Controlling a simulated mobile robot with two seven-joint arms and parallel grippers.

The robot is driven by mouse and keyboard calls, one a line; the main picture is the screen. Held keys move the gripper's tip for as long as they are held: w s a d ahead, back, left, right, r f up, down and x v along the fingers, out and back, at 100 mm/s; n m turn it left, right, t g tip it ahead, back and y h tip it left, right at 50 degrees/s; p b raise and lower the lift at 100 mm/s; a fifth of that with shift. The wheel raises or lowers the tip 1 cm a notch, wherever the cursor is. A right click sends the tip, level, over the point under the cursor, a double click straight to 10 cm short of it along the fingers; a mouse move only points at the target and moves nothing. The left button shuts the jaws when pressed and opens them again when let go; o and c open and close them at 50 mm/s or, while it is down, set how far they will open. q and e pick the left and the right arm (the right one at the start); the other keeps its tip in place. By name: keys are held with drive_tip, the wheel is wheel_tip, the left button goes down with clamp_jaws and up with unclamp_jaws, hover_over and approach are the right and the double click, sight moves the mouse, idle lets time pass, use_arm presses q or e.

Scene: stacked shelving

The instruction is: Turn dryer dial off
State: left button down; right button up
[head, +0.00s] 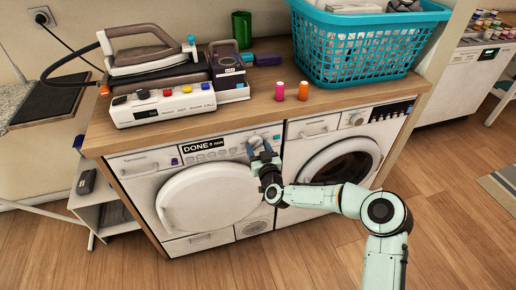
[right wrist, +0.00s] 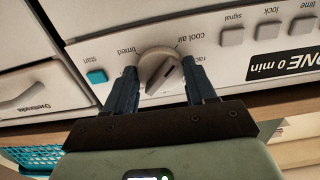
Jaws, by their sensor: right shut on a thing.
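The dryer (head: 212,196) is the left white machine under the wooden counter. Its display (head: 203,146) reads "DONE" with 0 min, and the display also shows in the right wrist view (right wrist: 283,66). The round grey dial (right wrist: 159,68) sits on its panel, with labels such as "timed" and "cool air" around it. A dark mark on the dial slants across its face. My right gripper (head: 262,149) is at the panel, its two dark fingers (right wrist: 160,84) on either side of the dial, shut on it. My left gripper is not in view.
A teal start button (right wrist: 96,76) is beside the dial, and grey buttons (right wrist: 267,30) are on its other side. A washer (head: 338,160) stands to the right. On the counter are an iron (head: 150,58), a turquoise basket (head: 362,50) and two small spools (head: 291,91).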

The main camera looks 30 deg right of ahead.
drive_tip(key=shift+m, duration=1)
drive_tip(key=m, duration=0.4)
drive_tip(key=shift+m, duration=0.3)
drive_tip(key=m, duration=0.3)
drive_tip(key=shift+m+b, duration=0.3)
drive_tip(key=shift+b, duration=0.05)
drive_tip(key=m, duration=0.3)
drive_tip(key=shift+a+m, duration=0.1)
drive_tip(key=shift+m, duration=0.2)
drive_tip(key=m, duration=0.3)
drive_tip(key=shift+m, duration=0.3)
drive_tip(key=m, duration=0.2)
drive_tip(key=shift+m, duration=0.4)
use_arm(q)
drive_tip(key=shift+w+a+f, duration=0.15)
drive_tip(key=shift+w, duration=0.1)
use_arm(e)
drive_tip(key=m, duration=0.6)
drive_tip(key=shift+r, duration=0.15)
drive_tip(key=shift+m, duration=0.3)
